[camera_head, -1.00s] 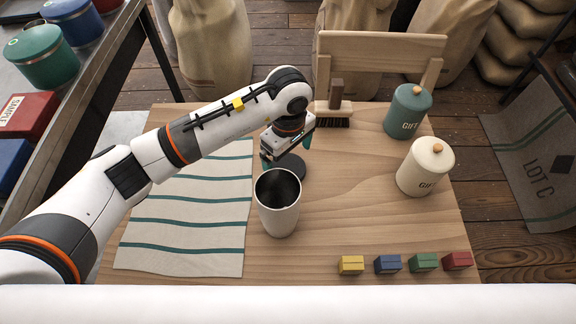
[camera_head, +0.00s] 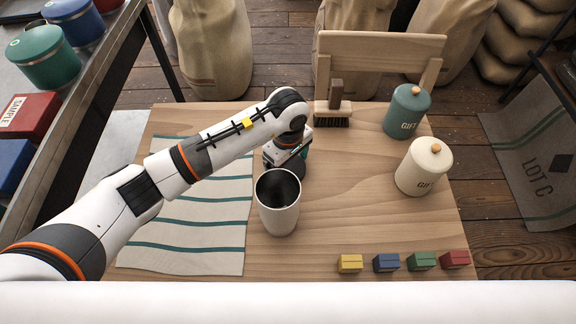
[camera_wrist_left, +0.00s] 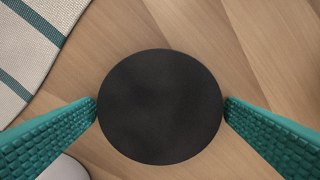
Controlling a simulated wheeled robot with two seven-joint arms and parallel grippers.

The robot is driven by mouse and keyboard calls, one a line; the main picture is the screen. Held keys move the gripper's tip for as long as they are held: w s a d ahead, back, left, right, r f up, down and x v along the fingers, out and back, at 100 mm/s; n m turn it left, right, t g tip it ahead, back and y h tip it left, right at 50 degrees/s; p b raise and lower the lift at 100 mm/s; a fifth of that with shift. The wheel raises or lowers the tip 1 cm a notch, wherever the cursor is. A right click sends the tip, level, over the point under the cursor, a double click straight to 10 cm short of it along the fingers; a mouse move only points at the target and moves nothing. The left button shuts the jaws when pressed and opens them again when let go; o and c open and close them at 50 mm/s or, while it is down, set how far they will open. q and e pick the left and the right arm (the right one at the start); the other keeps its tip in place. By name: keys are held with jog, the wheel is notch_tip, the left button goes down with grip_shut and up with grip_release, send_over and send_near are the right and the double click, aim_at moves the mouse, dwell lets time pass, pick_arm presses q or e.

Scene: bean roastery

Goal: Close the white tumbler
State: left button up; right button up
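The white tumbler (camera_head: 278,212) stands upright and open on the wooden table, its dark inside showing. Its round black lid (camera_wrist_left: 160,107) lies flat, just behind the tumbler in the head view. My left gripper (camera_head: 287,166) points down over the lid and hides most of it in the head view. In the left wrist view the two teal fingers of the left gripper (camera_wrist_left: 161,106) stand on either side of the lid, their tips right beside its edge. I see no clear grip; contact is hard to tell. A pale rim, probably the tumbler, shows at the bottom. My right gripper is not in view.
A striped cloth (camera_head: 190,225) lies left of the tumbler. A brush (camera_head: 333,112), a teal canister (camera_head: 408,112) and a cream canister (camera_head: 424,167) stand behind and right. Several small coloured boxes (camera_head: 387,263) line the front right. The table's middle right is clear.

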aim_at(288, 167)
pick_arm(q)
jog(key=c, duration=0.7)
notch_tip(288, 167, up, 10)
jog(key=b, duration=0.1)
